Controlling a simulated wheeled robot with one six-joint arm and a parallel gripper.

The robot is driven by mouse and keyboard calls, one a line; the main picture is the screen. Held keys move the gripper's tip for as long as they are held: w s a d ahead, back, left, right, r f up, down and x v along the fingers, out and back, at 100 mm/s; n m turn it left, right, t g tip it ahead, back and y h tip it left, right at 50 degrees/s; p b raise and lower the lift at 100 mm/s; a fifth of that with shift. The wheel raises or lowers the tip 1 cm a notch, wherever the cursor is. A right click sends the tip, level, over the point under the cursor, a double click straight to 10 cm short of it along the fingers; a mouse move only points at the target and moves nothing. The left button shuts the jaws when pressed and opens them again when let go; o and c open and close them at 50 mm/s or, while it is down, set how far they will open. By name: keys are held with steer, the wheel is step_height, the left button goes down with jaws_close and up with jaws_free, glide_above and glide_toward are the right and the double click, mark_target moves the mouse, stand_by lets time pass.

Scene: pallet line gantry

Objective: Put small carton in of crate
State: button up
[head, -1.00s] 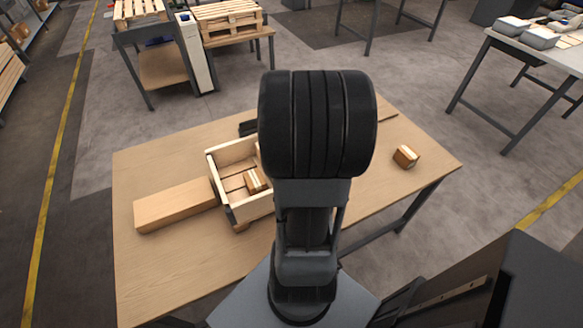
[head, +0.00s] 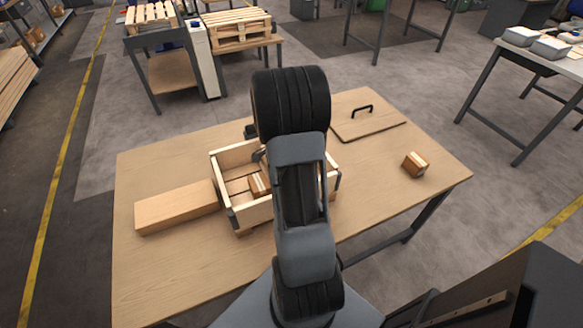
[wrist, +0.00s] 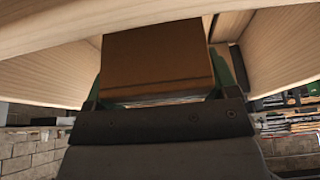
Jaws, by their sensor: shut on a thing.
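The wooden crate (head: 251,214) stands open on the table in the head view, partly behind my arm. My gripper (wrist: 162,76) is shut on a brown small carton (wrist: 155,55) in the wrist view, its green-edged fingers at the carton's two sides. Pale wooden crate walls (wrist: 45,70) surround the held carton on several sides there. A small carton with a pale band (head: 257,185) shows inside the crate. Whether the held carton touches the crate floor, I cannot tell.
Another small carton (head: 415,164) sits near the table's right corner. A long box (head: 177,208) lies left of the crate. A flat wooden lid (head: 350,122) with a black handle lies at the back. The table's front left (head: 160,270) is clear.

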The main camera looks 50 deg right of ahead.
steer(key=shift+w+f+b, duration=0.2)
steer(key=shift+f, duration=0.8)
steer(key=shift+w+f+b, duration=0.2)
steer(key=shift+f, duration=0.8)
steer(key=shift+f+b, duration=0.2)
steer(key=shift+b, duration=0.1)
steer(key=o, duration=1.1)
steer(key=shift+r, duration=0.1)
steer(key=shift+r+p, duration=0.3)
steer(key=shift+p, duration=0.2)
steer(key=v, duration=1.1)
steer(key=s+a+r+n+t+y, duration=0.1)
steer(key=s+a+r+n, duration=0.1)
steer(key=a+n, duration=0.5)
steer(key=s+a+r+n+t+y, duration=0.2)
steer(key=s+a+n, duration=0.1)
steer(key=a+n, duration=0.5)
steer(key=s+a+r+n+t+y, duration=0.1)
steer(key=s+a+r+n+t, duration=0.1)
steer(key=a+n, duration=0.5)
steer(key=s+a+r, duration=0.1)
steer(key=a, duration=0.2)
steer(key=shift+a, duration=0.2)
